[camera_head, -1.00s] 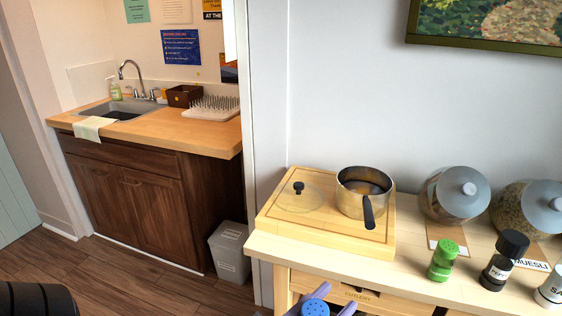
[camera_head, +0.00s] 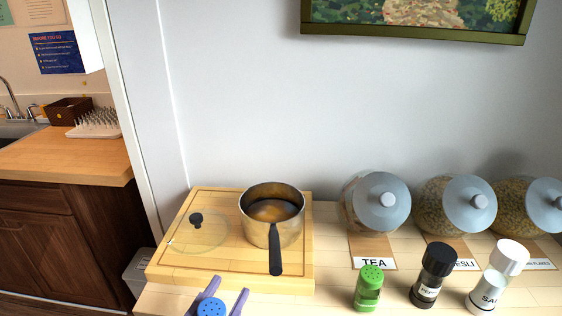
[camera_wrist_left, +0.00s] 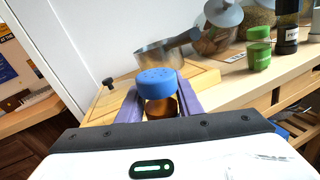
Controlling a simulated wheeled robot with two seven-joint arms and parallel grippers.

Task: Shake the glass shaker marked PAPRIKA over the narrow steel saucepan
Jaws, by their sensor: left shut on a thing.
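The steel saucepan (camera_head: 289,232) stands on the wooden board, its black handle pointing toward me; it also shows in the left wrist view (camera_wrist_left: 152,62). My left gripper (camera_head: 226,293) is shut on a glass shaker with a blue perforated cap (camera_head: 211,308). In the left wrist view the shaker (camera_wrist_left: 160,107) is upright between purple fingers, with orange-brown contents. Its marking is not visible. The shaker is in front and to the left of the saucepan, not over it. My right gripper is not in view.
A glass lid with a black knob (camera_head: 196,219) lies left of the saucepan on the board (camera_head: 165,272). To the right stand a green shaker (camera_head: 369,290), a black-capped one (camera_head: 432,277) and a white-capped one (camera_head: 494,280). Large jars (camera_head: 382,202) line the wall.

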